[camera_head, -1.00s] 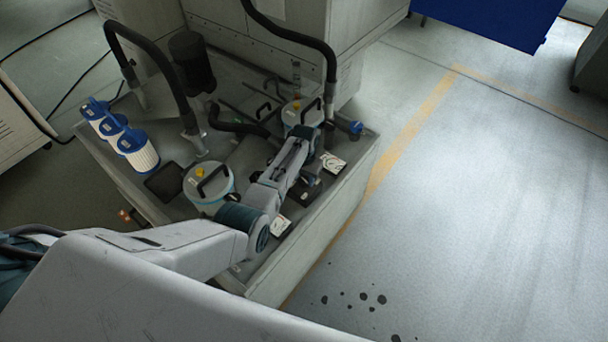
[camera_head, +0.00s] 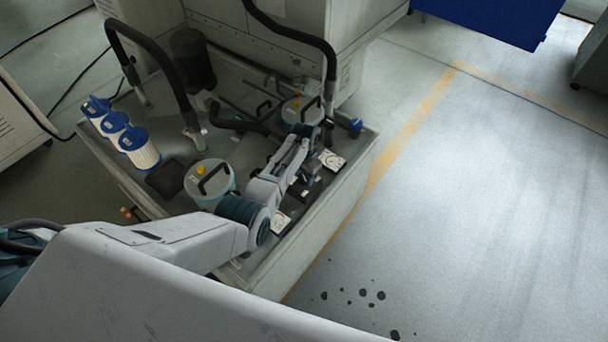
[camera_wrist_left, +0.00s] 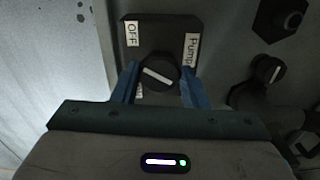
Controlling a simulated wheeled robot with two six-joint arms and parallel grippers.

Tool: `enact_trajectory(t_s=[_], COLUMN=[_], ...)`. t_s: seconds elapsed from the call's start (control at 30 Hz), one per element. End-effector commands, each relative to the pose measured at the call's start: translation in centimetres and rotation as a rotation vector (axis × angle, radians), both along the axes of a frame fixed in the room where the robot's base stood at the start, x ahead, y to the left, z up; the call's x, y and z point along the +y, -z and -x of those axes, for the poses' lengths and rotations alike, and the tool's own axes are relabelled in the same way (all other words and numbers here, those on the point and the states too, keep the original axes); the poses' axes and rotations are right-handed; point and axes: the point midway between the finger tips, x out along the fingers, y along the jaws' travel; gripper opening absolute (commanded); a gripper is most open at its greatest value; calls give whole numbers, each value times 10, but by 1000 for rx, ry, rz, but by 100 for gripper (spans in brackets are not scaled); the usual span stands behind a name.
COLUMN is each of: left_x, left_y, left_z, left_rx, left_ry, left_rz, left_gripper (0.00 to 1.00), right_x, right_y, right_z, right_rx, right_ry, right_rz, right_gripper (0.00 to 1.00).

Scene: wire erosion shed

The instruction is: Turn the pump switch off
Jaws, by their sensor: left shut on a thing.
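The pump switch (camera_wrist_left: 159,73) is a round black knob with a white pointer line on a black plate, in the left wrist view. A label reading OFF (camera_wrist_left: 132,34) is at the plate's upper left and a Pump label (camera_wrist_left: 191,50) is at its right. The white line lies aslant, from upper left to lower right. My left gripper (camera_wrist_left: 158,84) has its blue fingers on both sides of the knob, shut on it. In the head view my left arm reaches over the tank top; its fingertips and the knob are hard to make out there. My right gripper is not in view.
Another black knob (camera_wrist_left: 268,69) and a dark hexagonal part (camera_wrist_left: 283,18) are right of the switch. On the tank (camera_head: 258,268) stand a lidded canister (camera_head: 208,182), several white-and-blue filters (camera_head: 140,152) and black hoses (camera_head: 330,60). Open floor lies to the right.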

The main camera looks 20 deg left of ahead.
Motion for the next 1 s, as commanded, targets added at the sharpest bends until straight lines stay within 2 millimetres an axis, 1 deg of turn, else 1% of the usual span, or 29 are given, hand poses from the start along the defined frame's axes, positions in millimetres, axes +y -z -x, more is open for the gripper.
enact_trajectory(t_s=[0.03, 0.13, 0.4, 0.53, 0.67, 1.0], left_x=[0, 0, 0, 0, 0, 0], left_y=[-1, -1, 0, -6, -22, -80], left_z=[-1, 0, 0, -1, -1, -1], left_rx=[-1, 0, 0, -1, -4, -4], left_ry=[1, 1, 0, 0, 0, 1], left_rz=[-1, -1, -1, -1, -1, 0], left_gripper=[41, 61, 61, 61, 61, 61], right_x=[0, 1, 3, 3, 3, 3], right_y=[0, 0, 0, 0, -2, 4], right_z=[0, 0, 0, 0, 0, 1], right_rx=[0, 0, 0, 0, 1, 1], right_ry=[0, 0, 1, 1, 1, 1], right_rz=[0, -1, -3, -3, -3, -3], right_gripper=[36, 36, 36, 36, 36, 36])
